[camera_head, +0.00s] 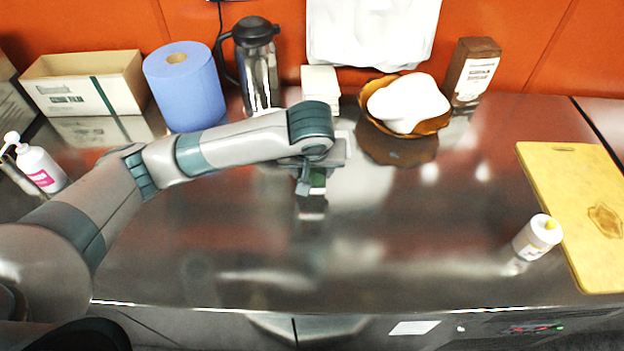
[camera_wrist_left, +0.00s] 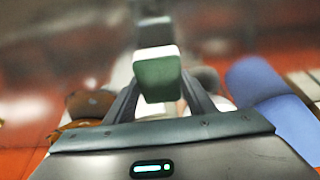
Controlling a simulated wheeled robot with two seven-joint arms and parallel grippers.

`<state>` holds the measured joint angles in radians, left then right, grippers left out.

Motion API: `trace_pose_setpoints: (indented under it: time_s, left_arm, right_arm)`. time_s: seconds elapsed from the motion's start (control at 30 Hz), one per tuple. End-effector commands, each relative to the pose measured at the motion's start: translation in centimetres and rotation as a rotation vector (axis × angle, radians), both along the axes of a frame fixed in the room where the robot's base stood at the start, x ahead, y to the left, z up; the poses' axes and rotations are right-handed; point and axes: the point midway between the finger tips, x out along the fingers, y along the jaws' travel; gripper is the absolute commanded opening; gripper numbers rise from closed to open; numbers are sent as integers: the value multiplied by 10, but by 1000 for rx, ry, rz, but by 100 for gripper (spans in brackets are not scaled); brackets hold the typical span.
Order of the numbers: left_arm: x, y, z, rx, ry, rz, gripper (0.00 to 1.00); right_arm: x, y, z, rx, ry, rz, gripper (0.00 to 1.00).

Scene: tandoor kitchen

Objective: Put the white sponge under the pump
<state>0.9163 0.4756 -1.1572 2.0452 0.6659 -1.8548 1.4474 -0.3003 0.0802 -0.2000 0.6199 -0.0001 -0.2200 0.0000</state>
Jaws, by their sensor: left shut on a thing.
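My left gripper (camera_head: 306,186) is shut on a small block, white with a green face, which I take to be the sponge (camera_wrist_left: 158,76). It shows between the fingers in the left wrist view. In the head view the sponge (camera_head: 318,181) is partly hidden by my wrist, just above the steel counter; I cannot tell if it touches. A white pump bottle (camera_head: 40,168) stands at the far left. A dark-topped steel flask (camera_head: 258,66) stands at the back, behind my forearm; I cannot tell which the task calls the pump. My right gripper is out of view.
A blue paper roll (camera_head: 184,88) and a carton (camera_head: 88,84) stand back left. A white block (camera_head: 320,82), an orange-brown bowl (camera_head: 440,124) and a brown carton (camera_head: 472,72) stand at the back. A white bottle (camera_head: 536,238) and a yellow board (camera_head: 570,190) are right. The middle counter is clear.

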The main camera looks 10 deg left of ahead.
Motion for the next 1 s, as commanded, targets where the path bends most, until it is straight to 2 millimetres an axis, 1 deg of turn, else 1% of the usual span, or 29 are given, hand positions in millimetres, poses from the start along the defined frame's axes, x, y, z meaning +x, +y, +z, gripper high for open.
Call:
trace_pose_setpoints:
  time_s: [0.17,0.23,0.5,0.57,0.97,1.0]
  left_arm:
    - [0,0,-1,0,1,0,29]
    - [0,0,-4,0,1,0,29]
    - [-1,0,-34,1,2,-1,29]
    - [-1,0,-38,1,1,-1,29]
    - [-1,0,-42,0,1,0,29]
    - [-1,0,-43,0,1,0,54]
  right_arm:
    - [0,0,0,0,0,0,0]
    - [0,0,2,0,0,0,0]
    - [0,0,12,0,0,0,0]
    - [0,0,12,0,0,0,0]
    - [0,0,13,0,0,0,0]
    - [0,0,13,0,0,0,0]
